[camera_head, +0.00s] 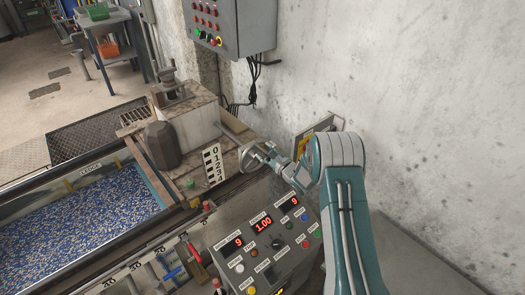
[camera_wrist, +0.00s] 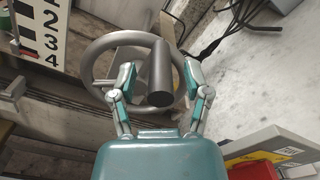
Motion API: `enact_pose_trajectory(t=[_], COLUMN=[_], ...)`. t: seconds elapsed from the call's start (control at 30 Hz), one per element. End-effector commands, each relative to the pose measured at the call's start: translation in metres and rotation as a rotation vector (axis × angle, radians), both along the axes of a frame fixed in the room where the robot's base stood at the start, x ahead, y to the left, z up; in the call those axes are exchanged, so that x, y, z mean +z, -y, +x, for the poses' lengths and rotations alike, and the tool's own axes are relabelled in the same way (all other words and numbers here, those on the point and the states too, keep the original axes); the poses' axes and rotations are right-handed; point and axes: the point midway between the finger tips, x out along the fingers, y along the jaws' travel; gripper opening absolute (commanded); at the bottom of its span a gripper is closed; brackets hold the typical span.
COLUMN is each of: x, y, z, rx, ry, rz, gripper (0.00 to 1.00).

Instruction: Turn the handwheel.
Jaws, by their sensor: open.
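The handwheel (camera_head: 251,156) is a grey metal ring beside the scale board, at the end of the trough. In the wrist view its ring (camera_wrist: 84,66) fills the upper middle, with a thick cylindrical handle (camera_wrist: 161,70) pointing towards the camera. My gripper (camera_head: 272,158) is at the handwheel. In the wrist view my gripper (camera_wrist: 160,80) is open, with one finger on each side of the handle. Gaps show between the handle and both fingers. The fingers overlap the ring in this view, and I cannot tell whether they touch it.
A control panel (camera_head: 265,245) with buttons and red displays stands below the handwheel. A trough of blue granules (camera_head: 85,235) lies at left. A grey control box (camera_head: 232,27) hangs on the concrete wall (camera_head: 430,110). A yellow and red sign (camera_wrist: 262,160) is right of my gripper.

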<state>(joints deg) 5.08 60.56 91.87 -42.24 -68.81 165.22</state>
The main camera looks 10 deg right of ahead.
Motion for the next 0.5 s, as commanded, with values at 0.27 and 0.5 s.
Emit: enact_pose_trajectory(t=[0.27, 0.5], x=[-0.001, -0.002], y=[0.034, 0.056], z=[-0.047, -0.080], rx=[-0.004, -0.004], ry=[-0.004, -0.005], rz=[0.001, 0.000], gripper=[0.62, 0.62])
